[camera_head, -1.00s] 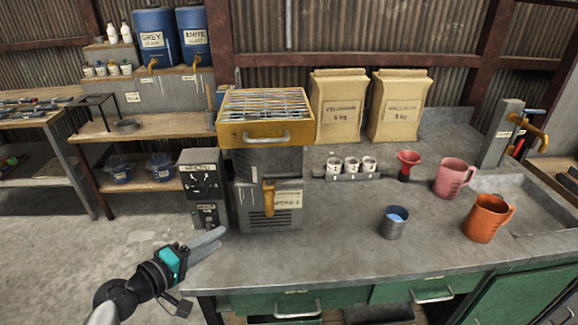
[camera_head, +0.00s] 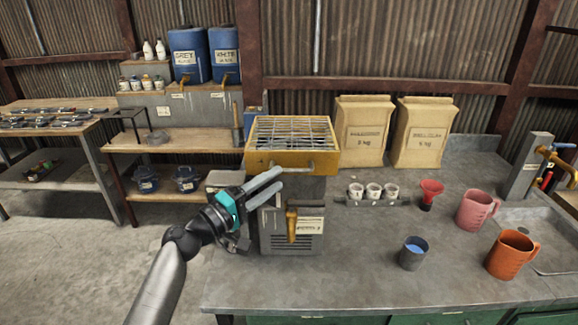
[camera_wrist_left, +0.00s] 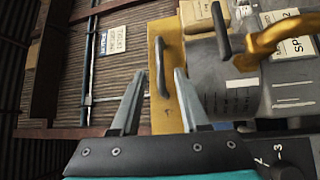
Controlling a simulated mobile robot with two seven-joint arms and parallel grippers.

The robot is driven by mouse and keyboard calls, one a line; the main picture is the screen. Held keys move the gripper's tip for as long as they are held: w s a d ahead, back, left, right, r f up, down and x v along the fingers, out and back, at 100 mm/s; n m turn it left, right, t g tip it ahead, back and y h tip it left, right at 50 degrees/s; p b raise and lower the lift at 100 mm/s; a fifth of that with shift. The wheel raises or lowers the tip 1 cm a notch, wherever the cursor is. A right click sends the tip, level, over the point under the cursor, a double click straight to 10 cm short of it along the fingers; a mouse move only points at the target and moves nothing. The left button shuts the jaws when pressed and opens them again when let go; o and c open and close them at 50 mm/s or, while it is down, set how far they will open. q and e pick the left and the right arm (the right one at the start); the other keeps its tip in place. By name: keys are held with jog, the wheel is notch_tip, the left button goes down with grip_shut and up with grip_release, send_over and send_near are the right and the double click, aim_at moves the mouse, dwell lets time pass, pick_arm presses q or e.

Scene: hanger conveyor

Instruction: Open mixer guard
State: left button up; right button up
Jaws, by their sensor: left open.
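The mixer (camera_head: 312,190) is a grey box-shaped machine on the bench. Its yellow guard (camera_head: 262,160) with a wire-grid top lies flat and closed over it. The guard's grey front handle (camera_head: 312,171) also shows in the left wrist view (camera_wrist_left: 161,66). My left gripper (camera_head: 279,178) is open and empty, just in front of the guard's left front. In the left wrist view its fingertips (camera_wrist_left: 160,73) point at the guard, with the handle lined up in the gap between them. I cannot tell whether they touch anything. My right gripper is not in view.
A yellow tap (camera_head: 291,225) sticks out below the guard. A grey control box (camera_head: 221,180) stands left of the mixer, partly hidden by my gripper. A blue-filled cup (camera_head: 413,254), an orange jug (camera_head: 511,255) and a pink jug (camera_head: 476,210) stand to the right. The bench front is clear.

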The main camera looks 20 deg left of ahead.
aim_at(287, 172)
pick_arm(q)
jog(key=shift+p+x, duration=0.35)
jog(key=shift+x, duration=2.45)
jog(key=shift+s, duration=0.1)
grip_shut()
